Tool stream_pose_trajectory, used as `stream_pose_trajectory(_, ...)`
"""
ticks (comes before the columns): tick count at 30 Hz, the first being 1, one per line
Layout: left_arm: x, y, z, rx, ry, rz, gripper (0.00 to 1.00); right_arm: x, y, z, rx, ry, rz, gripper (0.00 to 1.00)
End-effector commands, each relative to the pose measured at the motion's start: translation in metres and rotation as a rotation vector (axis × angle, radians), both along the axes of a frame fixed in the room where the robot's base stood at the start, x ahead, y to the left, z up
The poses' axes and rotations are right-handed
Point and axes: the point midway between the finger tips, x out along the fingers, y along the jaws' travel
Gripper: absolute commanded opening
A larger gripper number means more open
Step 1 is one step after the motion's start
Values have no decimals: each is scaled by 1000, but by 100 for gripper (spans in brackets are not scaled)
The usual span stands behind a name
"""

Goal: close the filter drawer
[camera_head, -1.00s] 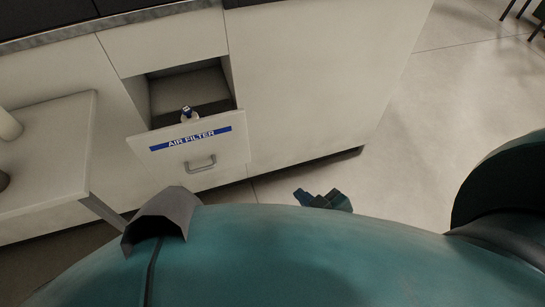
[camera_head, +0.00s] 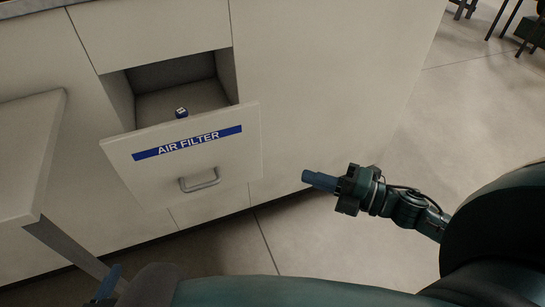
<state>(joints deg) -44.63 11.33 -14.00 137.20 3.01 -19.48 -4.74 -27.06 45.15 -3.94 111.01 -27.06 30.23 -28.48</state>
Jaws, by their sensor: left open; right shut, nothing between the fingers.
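The filter drawer (camera_head: 225,165) is pulled out of the white cabinet, and its front bears a blue "AIR FILTER" label and a grey handle (camera_head: 200,180). Its inside shows above the front edge. My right gripper (camera_head: 312,180) is shut and empty, to the right of the drawer front and apart from it, its fingers pointing left. My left gripper (camera_head: 108,282) shows only in part at the bottom left, below the drawer and away from it; it is open, and its arm hides the rest.
The cabinet (camera_head: 320,80) continues to the right. A white side table (camera_head: 28,150) stands at the left. Open floor (camera_head: 440,130) lies at the right.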

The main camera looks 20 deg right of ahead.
Motion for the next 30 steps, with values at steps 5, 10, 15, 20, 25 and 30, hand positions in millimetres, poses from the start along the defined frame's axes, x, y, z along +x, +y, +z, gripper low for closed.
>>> stream_pose_trajectory(5,1,-1,-5,8,1,-7,70,25,24,1,3,-4,0,0)
stream_pose_trajectory(10,1,-2,-6,13,2,-9,70,47,46,1,4,-3,-1,0)
stream_pose_trajectory(15,1,-2,-9,18,3,-12,70,70,54,0,1,-2,-3,0)
stream_pose_trajectory(20,1,-3,-12,23,4,-14,70,86,54,0,2,1,-3,0)
stream_pose_trajectory(25,1,-3,-13,25,6,-18,70,93,54,0,2,2,-3,0)
stream_pose_trajectory(30,2,-4,-12,26,3,-19,70,94,54,0,3,3,-2,0)
